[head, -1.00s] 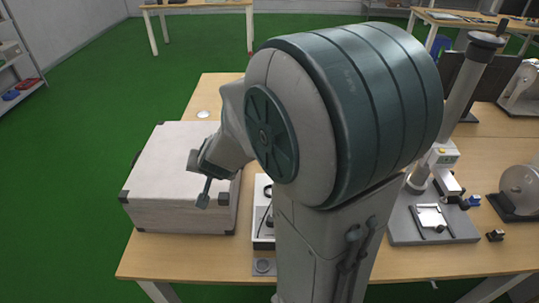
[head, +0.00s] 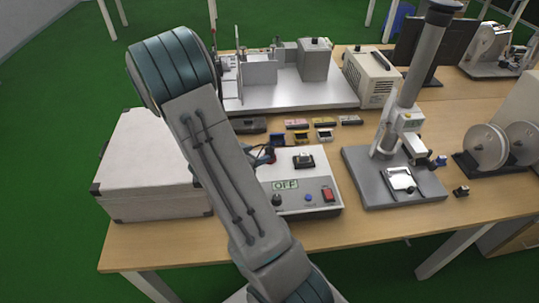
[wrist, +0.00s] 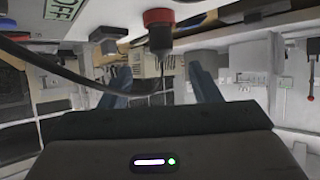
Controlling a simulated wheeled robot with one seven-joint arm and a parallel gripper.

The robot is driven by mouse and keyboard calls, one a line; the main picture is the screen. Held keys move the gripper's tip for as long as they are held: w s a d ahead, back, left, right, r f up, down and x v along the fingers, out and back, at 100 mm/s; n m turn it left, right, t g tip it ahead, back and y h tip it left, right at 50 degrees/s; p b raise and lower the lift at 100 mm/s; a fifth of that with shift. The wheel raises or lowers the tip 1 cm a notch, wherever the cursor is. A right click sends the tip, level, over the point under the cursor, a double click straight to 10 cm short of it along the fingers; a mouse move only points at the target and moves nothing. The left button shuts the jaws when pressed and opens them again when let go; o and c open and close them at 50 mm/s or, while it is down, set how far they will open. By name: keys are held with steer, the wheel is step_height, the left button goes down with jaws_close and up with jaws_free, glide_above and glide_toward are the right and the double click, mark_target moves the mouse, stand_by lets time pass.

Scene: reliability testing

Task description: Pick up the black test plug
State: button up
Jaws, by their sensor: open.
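The black test plug (wrist: 160,41) is in the upper middle of the wrist view, with a red collar (wrist: 158,16) at its upper end. A thin black cable (wrist: 62,66) curves in from the left towards it. The wrist view looks upside down, so the plug seems to stand in a red socket. My gripper (wrist: 162,84) is open, its two dark blue fingers apart on either side of the plug's line; contact is not visible. In the head view my arm hides most of the gripper and the plug beside the white test box (head: 318,172).
The test box has an OFF display (head: 285,185), a black knob and a red switch (head: 327,194). A white case (head: 150,165) stands left. A test stand (head: 392,180) stands right. Small coloured parts (head: 302,137) and a grey machine (head: 290,90) lie behind.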

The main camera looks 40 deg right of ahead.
mark_target(268, 150)
steer(key=p+x, duration=0.1)
steer(key=x, duration=0.8)
steer(key=shift+w+r, duration=0.1)
steer(key=shift+w, duration=0.05)
steer(key=c, duration=1.1)
